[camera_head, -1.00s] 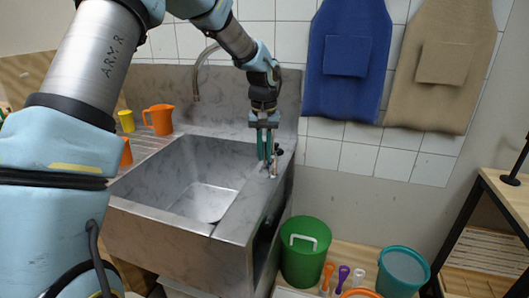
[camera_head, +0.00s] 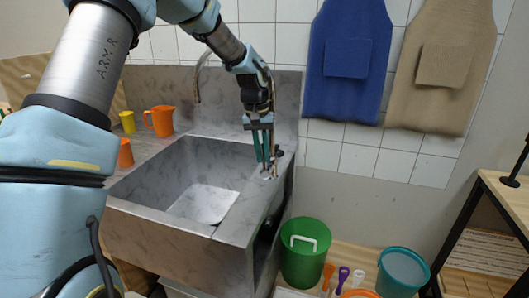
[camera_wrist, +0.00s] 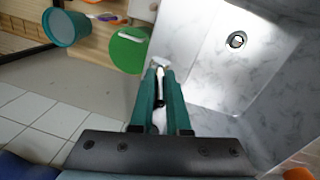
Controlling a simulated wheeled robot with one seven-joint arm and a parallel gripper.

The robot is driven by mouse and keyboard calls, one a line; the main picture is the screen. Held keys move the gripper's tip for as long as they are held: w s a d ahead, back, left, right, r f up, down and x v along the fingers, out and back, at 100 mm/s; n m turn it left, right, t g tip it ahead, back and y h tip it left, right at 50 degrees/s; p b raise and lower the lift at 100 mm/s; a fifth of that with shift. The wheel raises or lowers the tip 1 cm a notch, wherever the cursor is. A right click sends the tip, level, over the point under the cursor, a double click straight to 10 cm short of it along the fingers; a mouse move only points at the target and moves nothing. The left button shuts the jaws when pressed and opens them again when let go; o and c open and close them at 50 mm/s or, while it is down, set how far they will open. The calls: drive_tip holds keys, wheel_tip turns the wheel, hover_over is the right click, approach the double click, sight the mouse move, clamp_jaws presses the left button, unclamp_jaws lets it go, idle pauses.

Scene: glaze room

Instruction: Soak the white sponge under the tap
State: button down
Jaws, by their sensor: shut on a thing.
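My gripper (camera_head: 265,158) points down over the right ledge of the grey sink (camera_head: 160,232). Its teal fingers are shut on a slim upright part (camera_wrist: 160,86), pale and dark in the wrist view. This part rises from a small round metal base (camera_head: 267,176) on the ledge and looks like a tap lever, but the fingers hide most of it. The curved tap spout (camera_head: 197,84) stands at the back of the sink, left of my gripper. No water stream shows below it. The basin looks empty, with its drain (camera_wrist: 237,40) in the wrist view. I cannot make out a white sponge.
An orange jug (camera_head: 159,121), a yellow cup (camera_head: 127,121) and an orange cup (camera_head: 125,153) stand left of the basin. A green bucket (camera_head: 304,263) and a teal bucket (camera_head: 402,272) stand low at the right. Blue and tan aprons hang behind.

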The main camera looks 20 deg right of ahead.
idle(0.3)
drive_tip(key=c, duration=0.9)
unclamp_jaws()
drive_tip(key=shift+w, duration=0.1)
wheel_tip(320, 180, up, 11)
drive_tip(key=w+a+b, duration=0.1)
drive_tip(key=b, duration=0.1)
drive_tip(key=shift+a+f+b, duration=0.15)
drive_tip(key=shift+b, duration=0.25)
